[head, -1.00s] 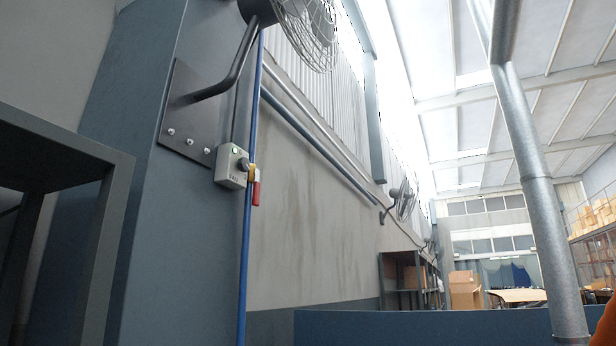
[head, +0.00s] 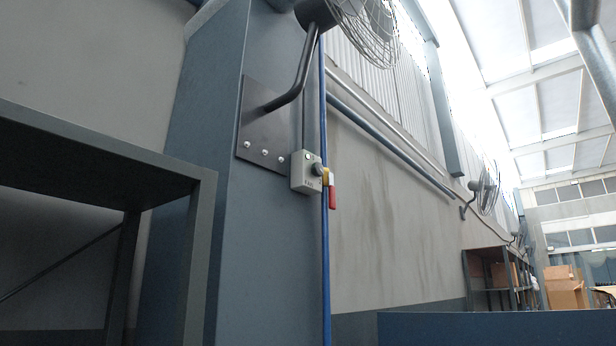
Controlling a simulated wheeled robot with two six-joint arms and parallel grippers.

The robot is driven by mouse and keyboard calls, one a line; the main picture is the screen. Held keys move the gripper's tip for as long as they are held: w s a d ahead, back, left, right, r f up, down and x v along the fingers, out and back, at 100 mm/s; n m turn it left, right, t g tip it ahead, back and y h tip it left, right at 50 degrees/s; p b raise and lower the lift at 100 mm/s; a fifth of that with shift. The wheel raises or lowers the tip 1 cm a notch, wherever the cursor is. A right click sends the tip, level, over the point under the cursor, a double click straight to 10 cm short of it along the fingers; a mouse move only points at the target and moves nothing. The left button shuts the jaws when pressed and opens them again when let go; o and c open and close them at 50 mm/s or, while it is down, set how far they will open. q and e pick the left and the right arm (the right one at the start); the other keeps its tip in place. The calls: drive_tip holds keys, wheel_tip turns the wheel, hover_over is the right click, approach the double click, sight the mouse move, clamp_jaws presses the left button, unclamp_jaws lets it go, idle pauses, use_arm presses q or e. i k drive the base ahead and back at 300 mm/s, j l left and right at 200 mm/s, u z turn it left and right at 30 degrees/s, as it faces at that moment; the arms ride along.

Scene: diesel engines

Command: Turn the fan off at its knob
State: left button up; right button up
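The fan (head: 362,28) with a wire cage hangs from a dark bracket at the top of a blue-grey column. Below it a small grey control box (head: 303,177) is fixed to the column, with a dark round knob (head: 317,169) on its front and a small greenish spot above. I cannot read the knob's setting or the label. A blue pipe runs down just right of the box, with a yellow and red valve handle (head: 331,190) on it. Neither of my grippers is in view.
A dark steel frame or bench (head: 120,165) stands close on the left. A low blue panel (head: 490,328) crosses the bottom right. A second fan (head: 487,190) hangs farther along the wall. Shelves (head: 495,275) and cardboard boxes (head: 563,288) stand in the background.

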sight(317, 168)
drive_tip(key=i+l+u, duration=0.1)
drive_tip(key=u, duration=0.95)
drive_tip(key=l+u, duration=0.3)
drive_tip(key=l, duration=0.3)
drive_tip(key=l+u, duration=0.3)
drive_tip(key=l, duration=0.25)
drive_tip(key=l+u, duration=0.3)
drive_tip(key=l, duration=0.3)
drive_tip(key=k+l+u, duration=0.25)
drive_tip(key=l, duration=0.3)
drive_tip(key=i, duration=0.05)
